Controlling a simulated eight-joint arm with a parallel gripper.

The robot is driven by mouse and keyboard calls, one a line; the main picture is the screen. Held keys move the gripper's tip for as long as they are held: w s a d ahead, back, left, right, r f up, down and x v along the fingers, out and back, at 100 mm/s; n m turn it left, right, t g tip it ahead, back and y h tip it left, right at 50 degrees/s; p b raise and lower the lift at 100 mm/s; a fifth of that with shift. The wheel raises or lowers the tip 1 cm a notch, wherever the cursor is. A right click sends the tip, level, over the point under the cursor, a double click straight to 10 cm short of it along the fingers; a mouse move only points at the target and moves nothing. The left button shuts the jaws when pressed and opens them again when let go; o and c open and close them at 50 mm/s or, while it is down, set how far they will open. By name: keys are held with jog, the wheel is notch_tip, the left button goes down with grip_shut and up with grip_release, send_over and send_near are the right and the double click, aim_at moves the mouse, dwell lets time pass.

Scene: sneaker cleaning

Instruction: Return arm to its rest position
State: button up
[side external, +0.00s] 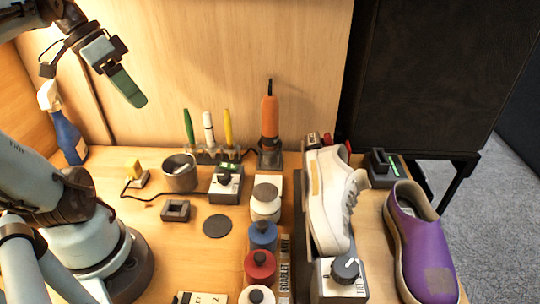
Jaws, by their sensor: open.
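My gripper (122,84) hangs in the air at the upper left, in front of the wooden back wall. It points down and to the right, with a dark green finger showing. It holds nothing that I can see and touches nothing. The rest of my arm (30,180) comes in from the left edge, and my round base (108,262) stands at the lower left of the table.
A blue spray bottle (65,130) stands at the left, below my gripper. A metal cup (180,173), upright pens (208,128) and an orange tool (269,117) stand mid-table.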

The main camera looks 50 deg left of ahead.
jog(key=w+d+f+t+y, duration=0.1)
jog(key=w+d+f+y, duration=0.1)
jog(key=w+d+f, duration=0.2)
jog(key=w+d+f+t+y, duration=0.1)
jog(key=w+d+f+t, duration=0.1)
jog(key=w+d+f, duration=0.2)
jog(key=w+d, duration=0.3)
jog(key=d, duration=0.4)
jog(key=shift+w+f+n+y, duration=0.25)
jog(key=shift+w+n+y, duration=0.05)
jog(key=shift+y, duration=0.1)
